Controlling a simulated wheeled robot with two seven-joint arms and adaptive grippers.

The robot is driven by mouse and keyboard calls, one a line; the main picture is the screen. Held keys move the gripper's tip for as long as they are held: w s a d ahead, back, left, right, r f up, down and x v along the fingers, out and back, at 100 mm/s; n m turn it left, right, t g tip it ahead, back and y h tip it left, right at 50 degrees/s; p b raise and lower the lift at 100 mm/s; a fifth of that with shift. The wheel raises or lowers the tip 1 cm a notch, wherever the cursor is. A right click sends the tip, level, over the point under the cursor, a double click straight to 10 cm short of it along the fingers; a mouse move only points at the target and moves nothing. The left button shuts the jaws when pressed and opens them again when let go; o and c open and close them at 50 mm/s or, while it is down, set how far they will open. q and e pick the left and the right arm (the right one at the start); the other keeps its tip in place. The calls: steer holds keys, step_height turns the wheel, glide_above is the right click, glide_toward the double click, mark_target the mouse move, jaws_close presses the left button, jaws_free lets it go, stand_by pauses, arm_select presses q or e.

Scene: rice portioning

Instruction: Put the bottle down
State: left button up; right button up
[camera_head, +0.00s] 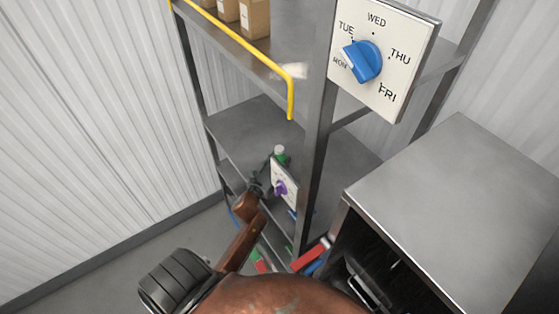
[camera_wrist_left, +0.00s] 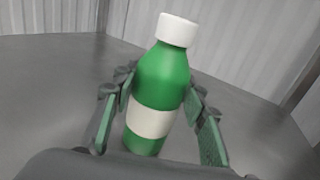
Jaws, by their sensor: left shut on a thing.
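A green bottle (camera_wrist_left: 163,90) with a white cap and a white label stands nearly upright, slightly tilted in the left wrist view, between the fingers of my left gripper (camera_wrist_left: 160,112). The gripper is shut on its body. In the head view the bottle's white-and-green top (camera_head: 280,153) shows just beyond my left gripper (camera_head: 262,183), at the middle shelf (camera_head: 245,128) of the metal rack. A dial panel hides part of it there. The bottle's base is low in the wrist view, and I cannot tell whether it touches the grey surface. My right gripper is not in view.
A small panel with a purple knob (camera_head: 281,188) is close beside my left gripper. A blue weekday dial (camera_head: 362,62) is mounted on the rack post. Cardboard boxes (camera_head: 255,18) sit on the upper shelf behind a yellow rail (camera_head: 235,38). A metal cabinet (camera_head: 460,205) stands right. The middle shelf looks mostly bare.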

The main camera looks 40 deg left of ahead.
arm_select(q)
steer(key=o, duration=1.2)
steer(key=shift+o, duration=1.1)
steer(key=shift+r+p, duration=0.2)
steer(key=shift+p, duration=0.2)
steer(key=s, duration=0.3)
steer(key=s+d+b, duration=0.1)
steer(key=s, duration=0.3)
steer(key=s+d+b, duration=0.1)
steer(key=s, duration=0.2)
steer(key=shift+s+f, duration=0.2)
steer(key=shift+s, duration=0.1)
steer(key=shift+s+r, duration=0.15)
steer(key=shift+s, duration=0.45)
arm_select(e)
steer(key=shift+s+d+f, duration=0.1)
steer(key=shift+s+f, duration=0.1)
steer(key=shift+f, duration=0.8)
